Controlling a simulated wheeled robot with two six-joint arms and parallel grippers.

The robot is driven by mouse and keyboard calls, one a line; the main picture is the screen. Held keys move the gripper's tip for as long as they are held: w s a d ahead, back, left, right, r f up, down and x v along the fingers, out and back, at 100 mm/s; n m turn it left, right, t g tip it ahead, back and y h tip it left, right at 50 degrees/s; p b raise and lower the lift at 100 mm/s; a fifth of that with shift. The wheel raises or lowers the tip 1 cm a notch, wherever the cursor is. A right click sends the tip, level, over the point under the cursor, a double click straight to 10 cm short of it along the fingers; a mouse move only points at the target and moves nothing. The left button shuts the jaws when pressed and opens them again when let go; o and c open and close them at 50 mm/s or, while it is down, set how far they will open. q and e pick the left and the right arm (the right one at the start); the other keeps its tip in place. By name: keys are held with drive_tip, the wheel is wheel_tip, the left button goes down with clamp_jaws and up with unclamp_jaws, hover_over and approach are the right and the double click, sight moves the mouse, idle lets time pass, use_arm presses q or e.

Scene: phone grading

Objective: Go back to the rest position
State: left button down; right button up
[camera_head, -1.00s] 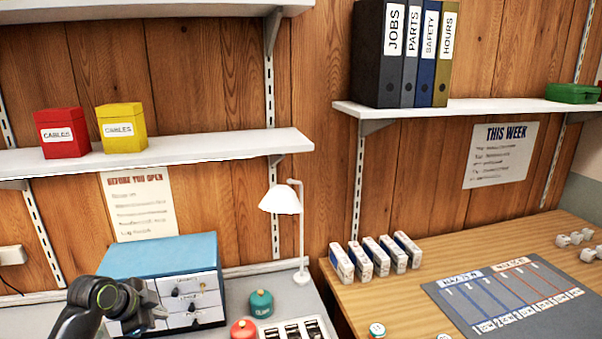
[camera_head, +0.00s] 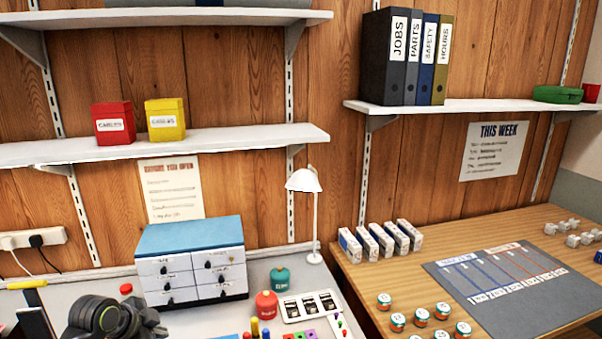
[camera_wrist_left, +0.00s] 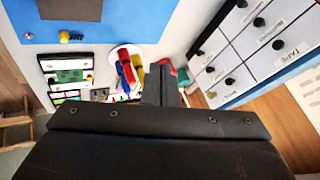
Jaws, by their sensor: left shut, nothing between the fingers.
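My left arm (camera_head: 108,318) shows as a dark, rounded part at the bottom left of the head view, in front of the blue-topped drawer cabinet. In the left wrist view my left gripper (camera_wrist_left: 160,82) is shut, with its dark fingers together and nothing between them. It points over the workbench, between a blue mat (camera_wrist_left: 165,20) and the drawer cabinet (camera_wrist_left: 240,60). My right gripper is not in view.
The drawer cabinet (camera_head: 190,262) stands against the wall. Red (camera_head: 266,304) and teal (camera_head: 279,279) jars, a white tray (camera_head: 297,312) and a lamp (camera_head: 314,225) are to its right. Several small jars (camera_head: 419,317) and a grey mat (camera_head: 505,290) lie on the wooden table.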

use_arm(q)
drive_tip(key=s+d+f+n+g+y, duration=0.1)
drive_tip(key=s+f+n, duration=0.3)
drive_tip(key=s, duration=0.5)
drive_tip(key=s+d+f+n+g+y, duration=0.1)
drive_tip(key=s+d+f, duration=0.1)
drive_tip(key=s+f, duration=0.55)
drive_tip(key=s+a+r+n+g+y, duration=0.2)
drive_tip(key=s+n, duration=0.6)
drive_tip(key=s, duration=1.3)
wheel_tip(320, 180, down, 29)
drive_tip(key=b, duration=0.5)
drive_tip(key=s+f+b, duration=0.2)
drive_tip(key=s+f, duration=0.5)
drive_tip(key=f, duration=0.4)
drive_tip(key=s+f+g+b, duration=0.1)
drive_tip(key=s+f+b, duration=0.2)
drive_tip(key=s+f, duration=0.4)
wheel_tip(320, 180, down, 4)
drive_tip(key=shift+s+d+r+g, duration=0.1)
drive_tip(key=shift+s+d+g, duration=0.05)
drive_tip(key=shift+d+g, duration=0.2)
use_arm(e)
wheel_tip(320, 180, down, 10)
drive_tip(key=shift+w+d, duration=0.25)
